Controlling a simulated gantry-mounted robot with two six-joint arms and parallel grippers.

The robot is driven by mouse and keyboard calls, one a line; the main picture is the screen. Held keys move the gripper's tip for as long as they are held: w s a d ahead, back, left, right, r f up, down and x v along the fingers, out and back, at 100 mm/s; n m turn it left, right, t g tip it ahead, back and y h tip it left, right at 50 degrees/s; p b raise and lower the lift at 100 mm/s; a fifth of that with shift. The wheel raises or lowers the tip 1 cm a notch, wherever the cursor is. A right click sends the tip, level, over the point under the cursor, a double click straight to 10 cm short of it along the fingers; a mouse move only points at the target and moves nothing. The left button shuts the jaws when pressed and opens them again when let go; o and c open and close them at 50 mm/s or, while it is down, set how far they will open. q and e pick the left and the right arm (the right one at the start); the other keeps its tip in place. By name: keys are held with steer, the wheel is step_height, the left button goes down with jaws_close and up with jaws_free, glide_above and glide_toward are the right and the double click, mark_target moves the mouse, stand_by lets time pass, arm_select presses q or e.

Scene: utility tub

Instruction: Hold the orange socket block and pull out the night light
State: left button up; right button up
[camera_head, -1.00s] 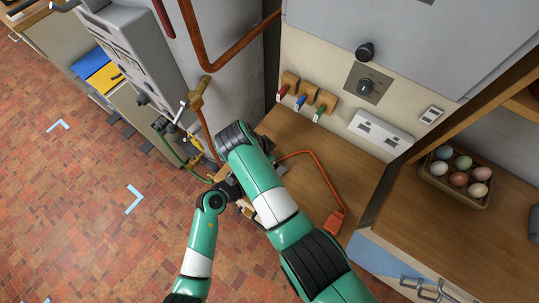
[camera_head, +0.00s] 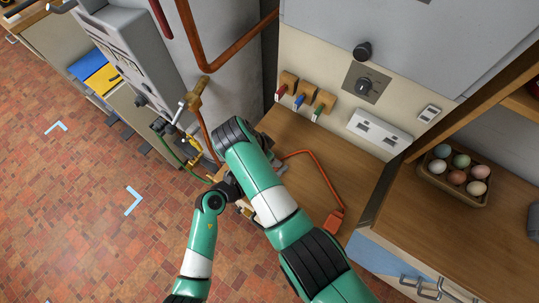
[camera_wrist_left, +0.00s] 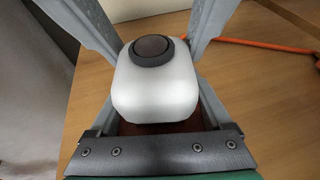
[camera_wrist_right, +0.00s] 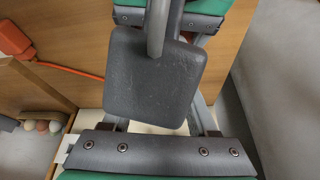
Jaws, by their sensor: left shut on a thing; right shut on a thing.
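The night light (camera_wrist_left: 155,88), a rounded white body with a dark round sensor on top, sits between the fingers of my left gripper (camera_wrist_left: 150,70) in the left wrist view. That gripper is shut on it. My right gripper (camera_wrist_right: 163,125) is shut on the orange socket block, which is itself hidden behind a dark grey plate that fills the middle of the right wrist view. The orange cord (camera_head: 310,158) runs to the grippers. In the head view my left gripper (camera_head: 243,187) is partly covered by the right arm, and the night light and right fingertips are hidden.
An orange plug-like block (camera_head: 335,222) lies on the wooden worktop (camera_head: 300,185) at the cord's other end. Copper pipe and valves (camera_head: 193,100) stand at the left behind the grippers. An egg tray (camera_head: 455,180) is far right.

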steer(key=shift+r, duration=1.7)
arm_select(q)
steer(key=o, duration=1.5)
steer(key=shift+c, duration=0.2)
steer(key=v, duration=1.2)
steer(key=shift+s, duration=0.1)
